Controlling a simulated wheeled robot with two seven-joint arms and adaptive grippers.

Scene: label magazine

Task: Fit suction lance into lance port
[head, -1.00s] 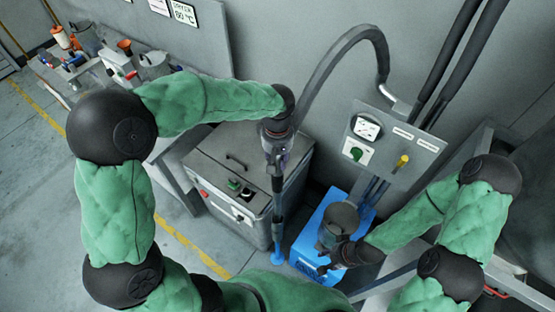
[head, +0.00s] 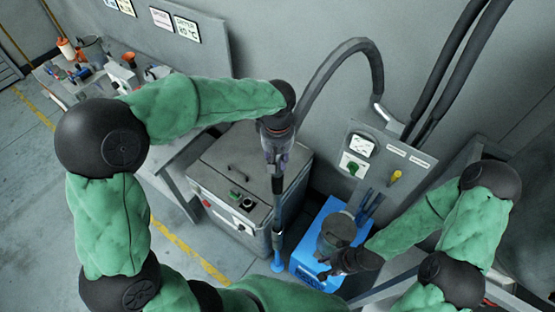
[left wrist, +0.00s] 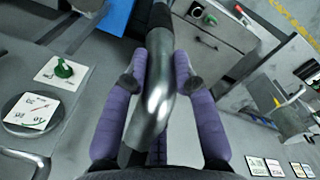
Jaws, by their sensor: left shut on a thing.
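The suction lance (head: 277,212) hangs roughly upright as a dark tube with a blue foot (head: 278,266). My left gripper (head: 277,158) holds it near its top. In the left wrist view its purple fingers (left wrist: 160,100) close on either side of the shiny bent metal pipe (left wrist: 157,90). The blue tank (head: 303,262) stands to the right of the lance foot, with dark tubes (head: 367,204) at its top. My right gripper (head: 322,272) is over the tank's front; its fingers are small and dark. I cannot make out the lance port.
A grey cabinet (head: 240,180) stands close behind and left of the lance. A grey panel (head: 375,160) with a gauge, green knob and yellow knob is behind the tank. A thick hose (head: 335,62) arches above. A cluttered bench is at the far left.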

